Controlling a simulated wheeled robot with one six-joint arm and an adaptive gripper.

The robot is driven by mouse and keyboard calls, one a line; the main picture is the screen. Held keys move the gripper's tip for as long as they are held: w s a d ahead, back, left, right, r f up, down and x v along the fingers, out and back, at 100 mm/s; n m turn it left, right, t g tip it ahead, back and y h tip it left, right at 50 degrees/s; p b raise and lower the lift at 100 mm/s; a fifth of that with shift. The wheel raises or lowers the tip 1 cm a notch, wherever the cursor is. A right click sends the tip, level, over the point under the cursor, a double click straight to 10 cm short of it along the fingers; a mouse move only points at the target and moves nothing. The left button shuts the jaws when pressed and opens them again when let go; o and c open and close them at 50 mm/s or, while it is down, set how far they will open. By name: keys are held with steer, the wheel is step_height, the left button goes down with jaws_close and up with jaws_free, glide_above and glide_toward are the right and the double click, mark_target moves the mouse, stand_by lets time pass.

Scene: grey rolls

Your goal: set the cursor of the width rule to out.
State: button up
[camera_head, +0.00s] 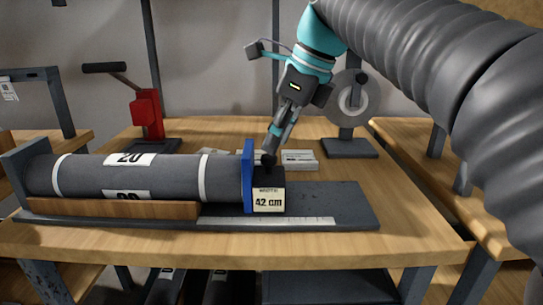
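The width rule lies along the front of the wooden table, with a dark base (335,200) and a pale graduated scale (300,221). Its cursor has an upright blue plate (248,178) and a black block (270,178) whose label reads "42 cm". A grey roll (110,176) marked "20" lies on the rule. The blue plate stands at the roll's right end and seems to touch it. My gripper (269,157) points down at the top of the black block, at a small dark knob. Its fingers look close together; whether they hold the knob is unclear.
The rule's base is bare to the right of the cursor. A red lever device (148,112) stands behind at the left. A grey wheel-shaped device (352,105) stands behind at the right. Small pale boxes (300,160) lie behind the cursor. My arm fills the upper right.

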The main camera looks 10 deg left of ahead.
mark_target(269, 156)
steer(key=shift+x, duration=1.75)
jaws_close()
